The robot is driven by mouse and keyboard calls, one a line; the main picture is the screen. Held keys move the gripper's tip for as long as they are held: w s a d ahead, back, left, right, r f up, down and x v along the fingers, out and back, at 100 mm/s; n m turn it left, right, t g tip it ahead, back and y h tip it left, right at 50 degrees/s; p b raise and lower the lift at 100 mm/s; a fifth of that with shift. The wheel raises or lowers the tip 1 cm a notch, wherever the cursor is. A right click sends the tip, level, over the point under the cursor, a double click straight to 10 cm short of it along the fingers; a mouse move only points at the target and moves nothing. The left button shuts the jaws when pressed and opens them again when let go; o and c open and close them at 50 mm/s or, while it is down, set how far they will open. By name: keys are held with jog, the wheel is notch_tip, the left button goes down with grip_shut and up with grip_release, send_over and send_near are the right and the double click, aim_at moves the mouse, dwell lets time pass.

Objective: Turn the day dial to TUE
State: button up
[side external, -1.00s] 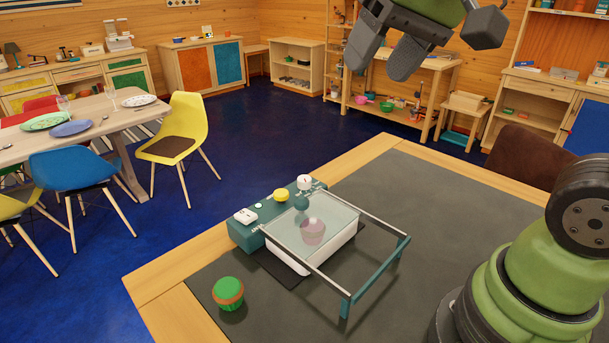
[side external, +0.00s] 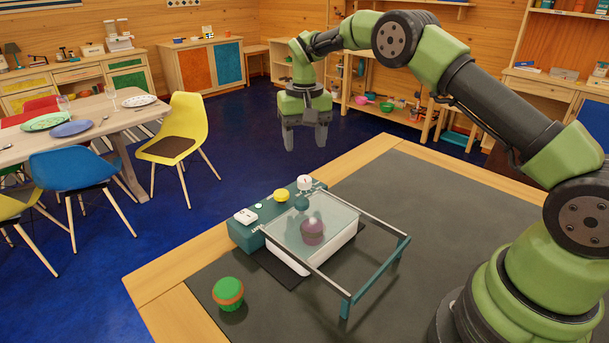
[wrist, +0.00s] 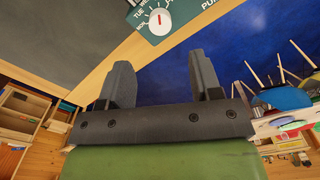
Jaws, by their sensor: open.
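The day dial is a white round knob (side external: 304,182) at the far right end of a teal panel (side external: 245,236). In the wrist view the dial (wrist: 160,22) shows a red pointer mark, with MON and TUE lettering to its left; I cannot tell exactly which label the mark meets. My gripper (side external: 304,139) is open and empty, fingers pointing down, in the air above and apart from the dial. In the wrist view its two fingers (wrist: 163,78) stand wide apart, with the dial beyond them near the top edge.
A green cupcake (side external: 228,292) stands on the dark tabletop (side external: 430,220), which is clear to the right.

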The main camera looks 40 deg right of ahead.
aim_at(304, 178)
notch_tip(304, 178, down, 9)
jog(key=shift+f, duration=0.1)
jog(key=shift+c, duration=0.4)
jog(key=c, duration=0.9)
jog(key=shift+o, duration=0.2)
jog(key=shift+n, duration=0.3)
jog(key=n, duration=1.3)
